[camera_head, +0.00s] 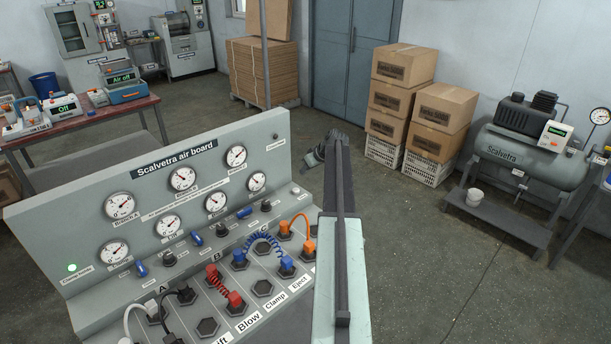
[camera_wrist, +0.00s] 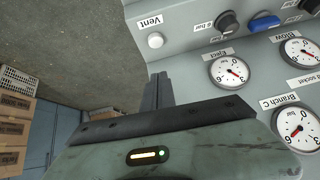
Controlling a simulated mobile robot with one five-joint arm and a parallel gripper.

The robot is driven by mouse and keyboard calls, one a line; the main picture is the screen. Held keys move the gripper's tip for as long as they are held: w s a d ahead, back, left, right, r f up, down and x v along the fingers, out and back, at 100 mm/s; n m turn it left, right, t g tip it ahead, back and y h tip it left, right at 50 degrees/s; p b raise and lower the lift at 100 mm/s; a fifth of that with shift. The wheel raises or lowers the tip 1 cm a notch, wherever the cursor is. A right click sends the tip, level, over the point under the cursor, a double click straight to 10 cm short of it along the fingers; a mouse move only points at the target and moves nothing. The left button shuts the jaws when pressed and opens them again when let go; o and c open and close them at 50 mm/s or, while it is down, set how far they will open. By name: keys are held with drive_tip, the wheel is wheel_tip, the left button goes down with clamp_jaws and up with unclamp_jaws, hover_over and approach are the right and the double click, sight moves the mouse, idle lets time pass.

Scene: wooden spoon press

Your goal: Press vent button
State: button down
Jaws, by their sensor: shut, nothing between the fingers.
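The vent button is a small round white button (camera_wrist: 155,40) on the grey air board, beside a label reading Vent, upside down in the wrist view. My gripper (camera_wrist: 158,92) shows there as dark fingers, shut and empty. Its tips point toward the button and appear a short way below it in the picture, apart from it; height over the board is hard to tell. In the head view my gripper (camera_head: 322,150) is past the right end of the Scalvetra air board (camera_head: 75,217), at the far end of my arm.
Gauges, a black knob (camera_wrist: 228,20) and a blue valve lever (camera_wrist: 264,23) sit near the button. Coloured hoses, including an orange one (camera_head: 309,228), plug into the lower board. Stacked boxes (camera_head: 403,64) and a compressor (camera_head: 530,155) stand behind on the right. The floor between is clear.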

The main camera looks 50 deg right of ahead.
drive_tip(key=b, duration=0.6)
hover_over(298, 190)
drive_tip(key=f, duration=0.7)
drive_tip(key=shift+w+d, duration=0.15)
drive_tip(key=shift+w, duration=0.1)
drive_tip(key=shift+s+f+b, duration=0.2)
drive_tip(key=shift+f+b, duration=0.4)
drive_tip(key=shift+f, duration=0.05)
drive_tip(key=shift+s+f+b, duration=0.15)
drive_tip(key=shift+f+b, duration=0.4)
drive_tip(key=shift+f, duration=0.05)
drive_tip(key=shift+a, duration=0.2)
